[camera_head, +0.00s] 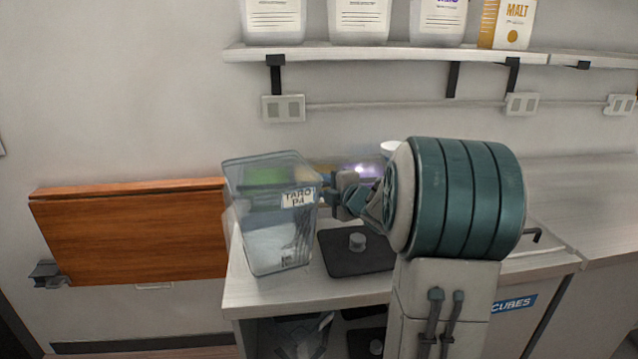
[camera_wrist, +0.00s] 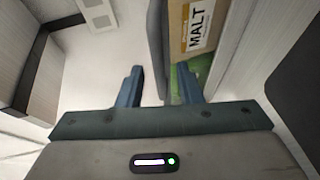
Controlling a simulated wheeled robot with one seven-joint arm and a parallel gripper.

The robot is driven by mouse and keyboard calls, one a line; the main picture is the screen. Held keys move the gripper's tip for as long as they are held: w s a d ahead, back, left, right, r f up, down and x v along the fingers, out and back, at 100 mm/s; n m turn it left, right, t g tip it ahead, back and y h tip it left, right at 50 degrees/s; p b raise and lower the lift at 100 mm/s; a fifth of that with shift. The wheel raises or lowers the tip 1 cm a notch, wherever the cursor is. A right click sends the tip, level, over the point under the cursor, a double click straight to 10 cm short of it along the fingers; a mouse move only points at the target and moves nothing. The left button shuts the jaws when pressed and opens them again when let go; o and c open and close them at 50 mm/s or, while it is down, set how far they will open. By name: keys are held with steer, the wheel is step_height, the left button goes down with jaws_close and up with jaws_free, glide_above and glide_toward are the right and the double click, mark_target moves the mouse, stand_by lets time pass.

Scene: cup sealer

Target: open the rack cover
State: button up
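A clear, see-through box-like cover (camera_head: 262,225) stands tilted at the left end of the counter. In the wrist view the two fingers of my gripper (camera_wrist: 159,88) are apart. A grey upright panel (camera_wrist: 157,45) shows in the gap between them, with something green behind the right finger.
A wooden fold-down panel (camera_head: 130,235) is on the wall at left. A dark mat (camera_head: 350,258) with a small round piece lies right of the cover. A shelf (camera_head: 400,54) with several containers hangs above. A "MALT" label (camera_wrist: 200,25) shows in the wrist view.

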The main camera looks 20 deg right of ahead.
mark_target(319, 171)
steer(key=shift+x, duration=1.85)
jaws_close()
